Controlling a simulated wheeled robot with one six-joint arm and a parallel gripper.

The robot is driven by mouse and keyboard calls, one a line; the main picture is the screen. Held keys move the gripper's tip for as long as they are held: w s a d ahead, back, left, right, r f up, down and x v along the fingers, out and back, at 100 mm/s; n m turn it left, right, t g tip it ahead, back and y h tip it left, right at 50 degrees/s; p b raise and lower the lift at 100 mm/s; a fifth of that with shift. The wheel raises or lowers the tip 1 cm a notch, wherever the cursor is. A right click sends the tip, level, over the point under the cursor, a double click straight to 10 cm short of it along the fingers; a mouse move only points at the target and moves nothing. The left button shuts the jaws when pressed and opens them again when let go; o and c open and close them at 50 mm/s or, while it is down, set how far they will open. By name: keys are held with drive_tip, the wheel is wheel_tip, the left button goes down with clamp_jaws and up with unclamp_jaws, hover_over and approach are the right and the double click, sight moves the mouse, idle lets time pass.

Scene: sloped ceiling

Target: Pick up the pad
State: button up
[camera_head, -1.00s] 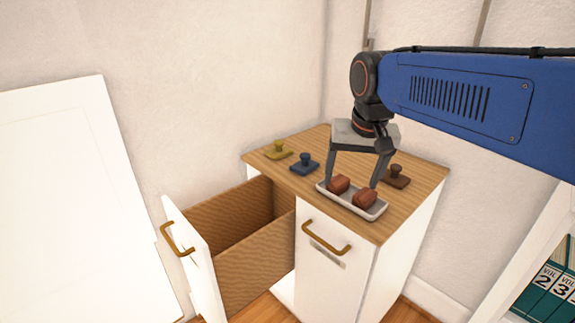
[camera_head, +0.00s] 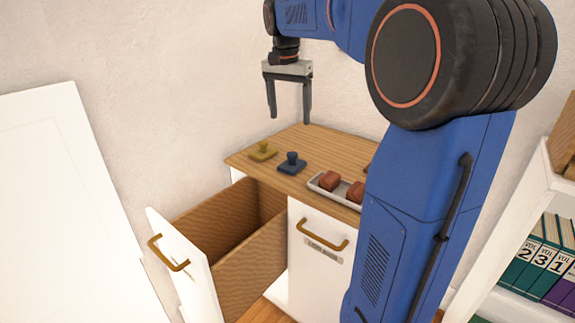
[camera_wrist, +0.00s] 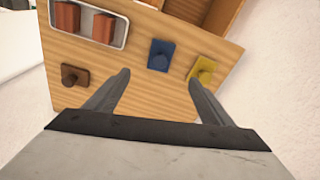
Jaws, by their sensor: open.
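Three knobbed pieces with flat square bases stand on the wooden cabinet top (camera_head: 325,146): yellow (camera_head: 262,151), blue (camera_head: 291,162) and brown, mostly hidden by my arm in the head view. The wrist view shows the brown one (camera_wrist: 74,75), the blue one (camera_wrist: 160,55) and the yellow one (camera_wrist: 202,69). I cannot tell which thing is the pad. A pale tray (camera_head: 314,183) at the front edge holds two reddish-brown blocks (camera_head: 329,180). My gripper (camera_head: 289,119) is open and empty, raised above the cabinet top. In the wrist view, the blue piece shows between and beyond its fingers (camera_wrist: 159,78).
An open, seemingly empty drawer (camera_head: 235,232) sticks out at the cabinet's left. A labelled door or drawer front (camera_head: 322,265) with a brass handle is beside it. A white panel (camera_head: 75,200) leans at left. Shelves with numbered volumes (camera_head: 540,262) stand at right. Walls are close behind.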

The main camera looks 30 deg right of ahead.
approach(292, 154)
wheel_tip(292, 154, down, 5)
drive_tip(key=shift+d+f, duration=0.1)
drive_tip(key=shift+d, duration=0.05)
drive_tip(key=shift+w+d+f, duration=0.15)
drive_tip(key=shift+f, duration=0.75)
drive_tip(key=shift+w+d+f, duration=0.1)
drive_tip(key=shift+d+f, duration=0.05)
drive_tip(key=shift+f, duration=0.75)
drive_tip(key=shift+w+d+f, duration=0.15)
drive_tip(key=shift+f, duration=0.75)
drive_tip(key=c, duration=1.1)
